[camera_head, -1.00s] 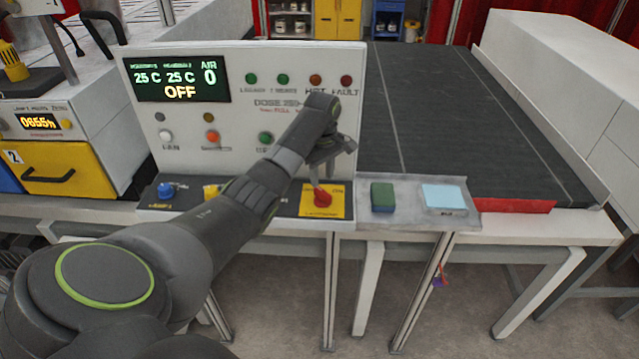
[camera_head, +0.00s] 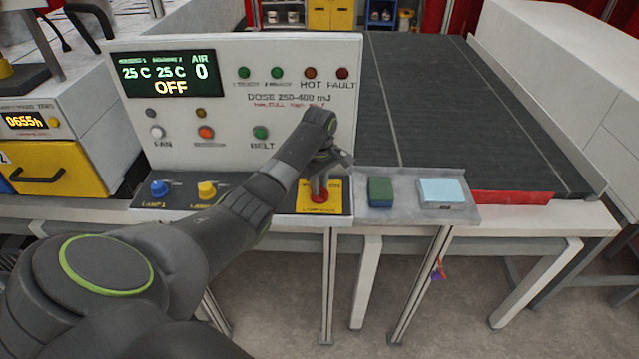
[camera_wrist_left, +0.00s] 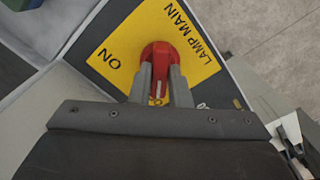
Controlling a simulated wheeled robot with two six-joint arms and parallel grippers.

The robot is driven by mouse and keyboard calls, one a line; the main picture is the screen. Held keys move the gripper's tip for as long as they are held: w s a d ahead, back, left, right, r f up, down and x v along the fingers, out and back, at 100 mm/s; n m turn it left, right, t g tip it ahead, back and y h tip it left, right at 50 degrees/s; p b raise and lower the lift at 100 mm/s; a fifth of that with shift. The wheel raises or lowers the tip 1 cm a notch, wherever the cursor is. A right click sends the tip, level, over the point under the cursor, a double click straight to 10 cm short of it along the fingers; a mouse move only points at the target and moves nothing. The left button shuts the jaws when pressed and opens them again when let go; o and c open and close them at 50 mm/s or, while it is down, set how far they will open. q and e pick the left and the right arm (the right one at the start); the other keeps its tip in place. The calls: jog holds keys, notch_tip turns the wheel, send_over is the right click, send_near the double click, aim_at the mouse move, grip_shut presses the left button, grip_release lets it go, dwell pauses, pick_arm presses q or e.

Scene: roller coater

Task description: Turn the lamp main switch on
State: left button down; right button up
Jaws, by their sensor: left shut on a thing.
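The lamp main switch is a red rotary knob (camera_head: 319,196) on a yellow plate (camera_head: 335,207) at the right end of the control panel's lower ledge. The left wrist view shows the red knob (camera_wrist_left: 160,55) on the yellow plate (camera_wrist_left: 120,48) marked "LAMP MAIN" and "ON". My left gripper (camera_head: 319,188) points down at the knob. In the left wrist view its two fingers (camera_wrist_left: 160,85) are shut on the knob, one on each side. My right gripper is not in view.
The panel display (camera_head: 165,75) reads "OFF". A blue knob (camera_head: 158,188) and a yellow knob (camera_head: 206,189) sit left on the ledge. A green block (camera_head: 380,191) and a light blue pad (camera_head: 441,191) lie right of the switch. The dark conveyor belt (camera_head: 440,110) lies behind.

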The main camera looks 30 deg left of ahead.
pick_arm(q)
jog(key=shift+m, duration=0.4)
jog(key=m, duration=0.3)
jog(key=shift+m, duration=0.4)
jog(key=m, duration=0.4)
jog(key=shift+m, duration=0.3)
jog(key=m, duration=0.8)
jog(key=shift+m, duration=0.6)
jog(key=c, duration=1.4)
grip_release()
jog(key=shift+w, duration=0.1)
jog(key=shift+o, duration=0.2)
